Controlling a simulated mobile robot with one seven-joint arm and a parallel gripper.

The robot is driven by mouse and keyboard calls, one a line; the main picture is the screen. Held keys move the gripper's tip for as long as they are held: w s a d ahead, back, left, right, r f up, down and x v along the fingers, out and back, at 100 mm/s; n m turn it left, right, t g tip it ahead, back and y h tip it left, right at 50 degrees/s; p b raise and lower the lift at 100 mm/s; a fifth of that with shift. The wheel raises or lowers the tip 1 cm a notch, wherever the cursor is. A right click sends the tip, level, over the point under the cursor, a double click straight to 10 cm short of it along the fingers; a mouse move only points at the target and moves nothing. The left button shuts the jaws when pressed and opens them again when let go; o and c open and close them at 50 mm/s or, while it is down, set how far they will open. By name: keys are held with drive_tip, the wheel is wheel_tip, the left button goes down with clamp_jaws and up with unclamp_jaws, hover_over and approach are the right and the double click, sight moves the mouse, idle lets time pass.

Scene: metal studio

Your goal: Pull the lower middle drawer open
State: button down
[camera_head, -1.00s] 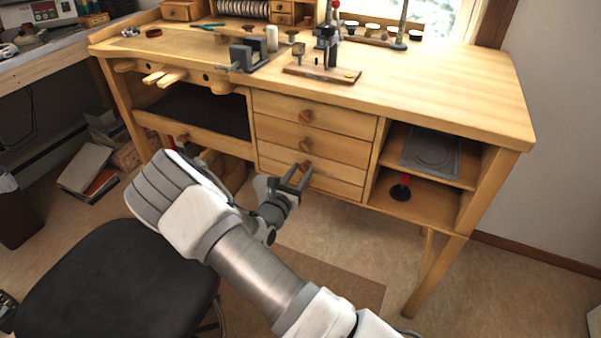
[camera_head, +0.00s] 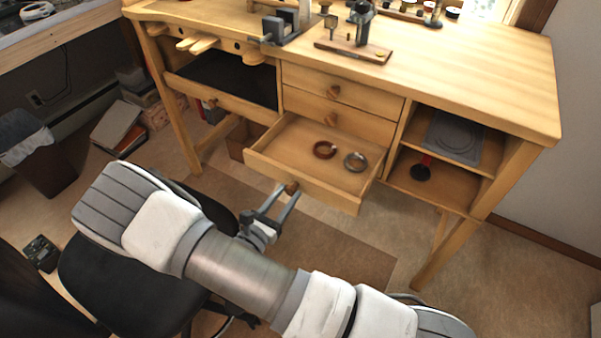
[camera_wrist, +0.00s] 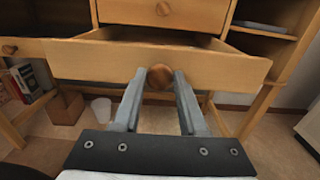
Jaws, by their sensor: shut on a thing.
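The lower middle drawer (camera_head: 327,195) of the wooden bench is pulled well out in the head view. Two rings, one reddish brown (camera_head: 324,150) and one grey (camera_head: 356,161), lie inside it. My gripper (camera_head: 284,197) is shut on the drawer's round wooden knob (camera_head: 291,188), at the front. In the wrist view the knob (camera_wrist: 160,77) sits between the tips of my two fingers, and the drawer front (camera_wrist: 90,62) spans the picture behind it.
Two shut drawers (camera_head: 352,117) are above the open one. Open shelves (camera_head: 440,188) are at the right of the bench. A black stool (camera_head: 130,262) stands below my arm, at the left. A waste bin (camera_head: 38,155) is at the far left.

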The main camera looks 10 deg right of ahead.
drive_tip(key=v, duration=0.7)
drive_tip(key=shift+c, duration=2.3)
unclamp_jaws()
drive_tip(key=p+v, duration=0.1)
drive_tip(key=v, duration=1.6)
drive_tip(key=shift+s+p, duration=0.2)
drive_tip(key=shift+p, duration=0.2)
drive_tip(key=shift+a, duration=0.1)
